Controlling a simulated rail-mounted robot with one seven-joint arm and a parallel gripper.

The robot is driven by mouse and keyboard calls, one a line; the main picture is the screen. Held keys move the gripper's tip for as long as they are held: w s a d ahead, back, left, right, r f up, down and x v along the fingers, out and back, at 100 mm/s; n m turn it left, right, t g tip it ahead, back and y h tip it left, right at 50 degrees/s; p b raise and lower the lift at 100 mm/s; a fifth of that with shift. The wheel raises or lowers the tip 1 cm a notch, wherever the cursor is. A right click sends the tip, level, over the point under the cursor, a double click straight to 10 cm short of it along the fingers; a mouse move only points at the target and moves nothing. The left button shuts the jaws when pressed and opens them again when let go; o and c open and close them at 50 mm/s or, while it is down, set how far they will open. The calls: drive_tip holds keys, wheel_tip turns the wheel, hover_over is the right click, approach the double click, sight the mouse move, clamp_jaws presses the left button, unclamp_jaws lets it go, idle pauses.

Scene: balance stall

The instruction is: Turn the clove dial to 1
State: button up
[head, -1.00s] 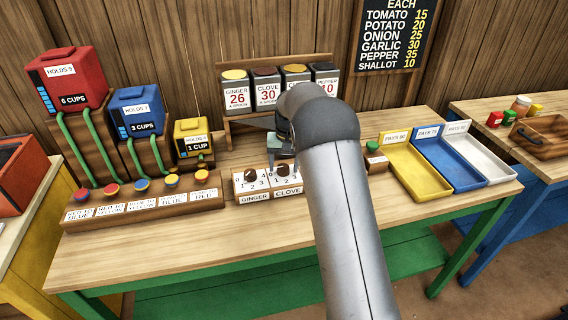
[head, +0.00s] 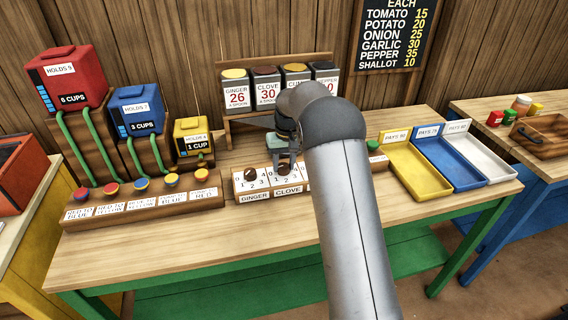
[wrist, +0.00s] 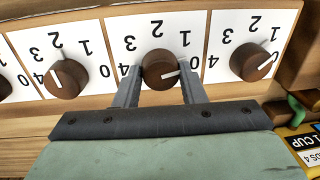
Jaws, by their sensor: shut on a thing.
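The clove dial is a round brown knob with a white pointer line on a white card marked 0 to 4. In the wrist view the clove dial (wrist: 159,72) is in the middle, upside down, its pointer towards the 0. My gripper (wrist: 160,92) has one finger on each side of this knob and is shut on it.
Another dial (wrist: 65,79) is close on the other side. A rack of spice tins (head: 267,88) stands behind. A row of coloured buttons (head: 141,184) is to the left, and trays (head: 412,165) to the right.

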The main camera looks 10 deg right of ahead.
sight(286, 163)
drive_tip(key=n, duration=0.6)
drive_tip(key=shift+w+r, duration=0.1)
drive_tip(key=shift+a, duration=0.1)
idle(0.4)
drive_tip(key=o, duration=1)
drive_tip(key=r, duration=1.1)
drive_tip(key=d+r, duration=0.1)
drive_tip(key=r, duration=0.5)
drive_tip(key=shift+w+d+r, duration=0.1)
drive_tip(key=shift+w+r, duration=0.05)
drive_tip(key=shift+w, duration=0.2)
